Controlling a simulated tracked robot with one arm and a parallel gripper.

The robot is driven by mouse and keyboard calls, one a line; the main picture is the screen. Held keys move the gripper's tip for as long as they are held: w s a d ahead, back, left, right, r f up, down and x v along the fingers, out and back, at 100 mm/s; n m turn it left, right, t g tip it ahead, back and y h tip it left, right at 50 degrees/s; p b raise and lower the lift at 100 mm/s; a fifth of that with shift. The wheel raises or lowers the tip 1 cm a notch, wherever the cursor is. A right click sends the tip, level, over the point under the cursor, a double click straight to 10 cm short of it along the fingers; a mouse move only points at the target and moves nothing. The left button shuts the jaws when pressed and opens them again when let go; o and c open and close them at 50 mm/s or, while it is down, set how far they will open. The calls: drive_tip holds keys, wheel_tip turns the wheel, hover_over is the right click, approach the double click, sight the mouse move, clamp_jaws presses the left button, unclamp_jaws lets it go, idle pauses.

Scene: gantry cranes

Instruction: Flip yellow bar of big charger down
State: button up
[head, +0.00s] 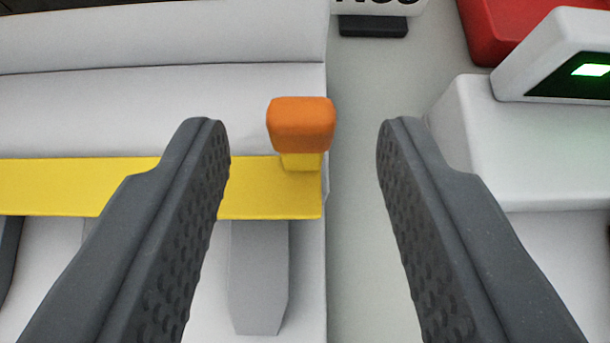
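The yellow bar (55,187) runs level across the left half of the head view, along the front of a white machine body (130,100) that looks like the big charger. Near the bar's right end an orange knob (301,125) sits on a short yellow stem. My gripper (303,140) is open, with one dark grey finger on each side of the knob. There is clear space between the knob and both fingers, wider on the right. The left finger covers part of the bar. I cannot tell how far the fingertips are from the knob in depth.
A grey bracket (259,280) hangs below the bar. On the right stands a white unit (530,145) with a lit green screen (590,70), and a red object (505,25) behind it. A pale grey strip (355,240) lies between the two white bodies. A sign with partly cut-off lettering is at the top.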

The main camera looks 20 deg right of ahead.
drive_tip(key=p+v, duration=0.1)
drive_tip(key=v, duration=1.1)
drive_tip(key=shift+s+p, duration=0.35)
drive_tip(key=shift+a+r, duration=0.1)
drive_tip(key=shift+a, duration=0.05)
